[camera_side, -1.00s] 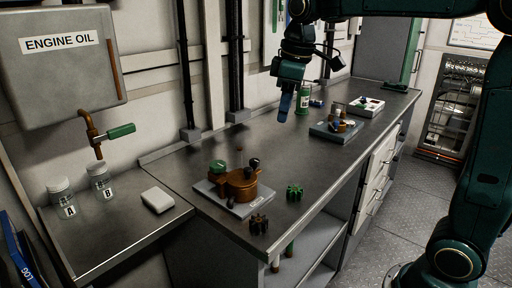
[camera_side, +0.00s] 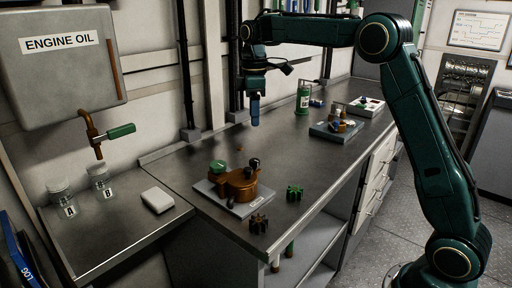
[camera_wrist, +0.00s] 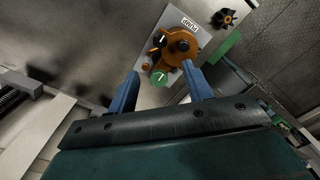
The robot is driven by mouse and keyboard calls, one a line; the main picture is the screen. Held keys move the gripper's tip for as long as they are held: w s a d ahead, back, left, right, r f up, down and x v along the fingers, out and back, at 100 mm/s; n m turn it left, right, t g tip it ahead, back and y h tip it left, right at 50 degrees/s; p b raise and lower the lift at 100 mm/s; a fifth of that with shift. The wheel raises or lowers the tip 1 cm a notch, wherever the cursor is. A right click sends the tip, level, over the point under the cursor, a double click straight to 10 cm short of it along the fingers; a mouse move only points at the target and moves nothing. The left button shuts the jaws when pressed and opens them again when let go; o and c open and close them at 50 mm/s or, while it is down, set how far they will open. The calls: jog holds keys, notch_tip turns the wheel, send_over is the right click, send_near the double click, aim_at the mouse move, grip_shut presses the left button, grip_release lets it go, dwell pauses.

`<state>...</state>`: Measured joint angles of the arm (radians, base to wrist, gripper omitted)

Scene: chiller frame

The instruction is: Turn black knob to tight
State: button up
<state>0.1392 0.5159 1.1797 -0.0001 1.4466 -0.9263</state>
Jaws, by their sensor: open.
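The pump has an orange-brown body (camera_side: 240,187) on a grey plate marked PUMP (camera_wrist: 187,18); it also shows in the wrist view (camera_wrist: 183,63). A black knob (camera_side: 254,162) stands at its back right. In the wrist view a black knob (camera_wrist: 158,40) with a white mark sits at the left of the body; its "tight" mark is not readable. A green knob (camera_side: 217,166) with a white pointer shows in the wrist view (camera_wrist: 158,78). My gripper (camera_side: 254,119) is open and empty, above the bench behind the pump. In the wrist view its blue fingers (camera_wrist: 160,69) flank the green knob in the picture.
A blue-grey tray (camera_side: 336,130), a white tray (camera_side: 367,106) and a green bottle (camera_side: 303,99) stand farther back.

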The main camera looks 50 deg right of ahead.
aim_at(254, 160)
jog(key=shift+f, duration=0.1)
notch_tip(254, 160, down, 14)
jog(key=shift+r, duration=0.2)
dwell(0.5)
jog(key=c, duration=1)
jog(key=shift+o, duration=0.2)
